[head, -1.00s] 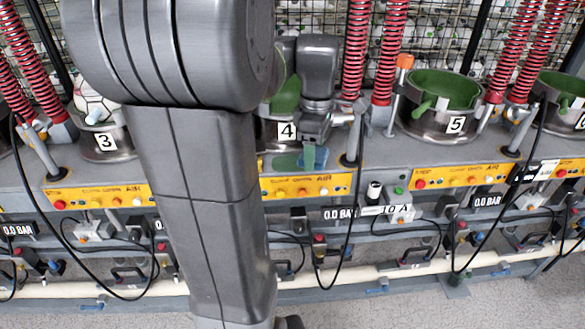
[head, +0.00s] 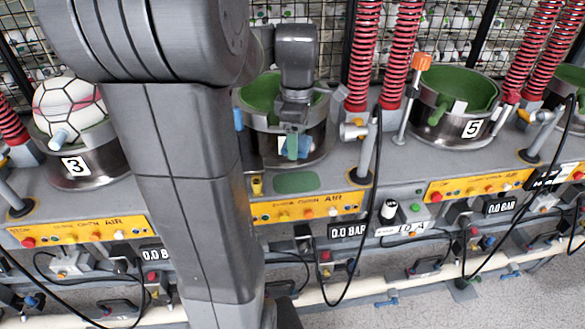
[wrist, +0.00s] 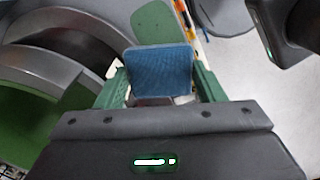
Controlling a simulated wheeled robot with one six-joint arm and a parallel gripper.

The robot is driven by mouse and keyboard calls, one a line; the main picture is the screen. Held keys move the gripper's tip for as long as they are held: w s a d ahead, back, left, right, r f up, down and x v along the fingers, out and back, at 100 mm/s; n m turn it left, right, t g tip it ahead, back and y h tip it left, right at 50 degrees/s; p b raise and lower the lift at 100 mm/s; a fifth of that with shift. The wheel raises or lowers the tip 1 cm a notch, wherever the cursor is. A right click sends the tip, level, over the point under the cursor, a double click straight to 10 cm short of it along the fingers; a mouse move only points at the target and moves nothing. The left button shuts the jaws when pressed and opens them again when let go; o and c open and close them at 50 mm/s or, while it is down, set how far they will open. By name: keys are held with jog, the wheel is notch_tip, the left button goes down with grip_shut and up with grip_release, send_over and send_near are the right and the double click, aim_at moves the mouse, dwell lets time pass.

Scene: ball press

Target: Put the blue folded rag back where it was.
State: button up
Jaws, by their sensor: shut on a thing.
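The blue folded rag (wrist: 160,70) is between the green fingers of my gripper (wrist: 162,90) in the wrist view. In the head view my gripper (head: 297,152) is shut on it in front of press 4, and only a small part of the rag (head: 304,147) shows. A green oval patch (head: 296,182) lies on the grey bench below the gripper, behind the yellow control panel. The patch is bare and also shows beyond the rag in the wrist view (wrist: 155,22).
Press 4, a metal pot with green lining (head: 256,92), stands just behind my gripper. Press 3 (head: 76,167) holds a ball (head: 68,106); press 5 (head: 473,128) stands to the right. A post (head: 368,150) and red coiled hoses (head: 396,50) stand right of press 4.

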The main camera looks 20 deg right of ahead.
notch_tip(320, 180, down, 9)
jog(key=shift+r, duration=0.2)
jog(key=shift+s, duration=0.1)
jog(key=shift+f+b, duration=0.3)
jog(key=shift+f, duration=0.25)
jog(key=o, duration=1)
jog(key=shift+r+p, duration=0.45)
jog(key=shift+r, duration=0.15)
notch_tip(320, 180, up, 12)
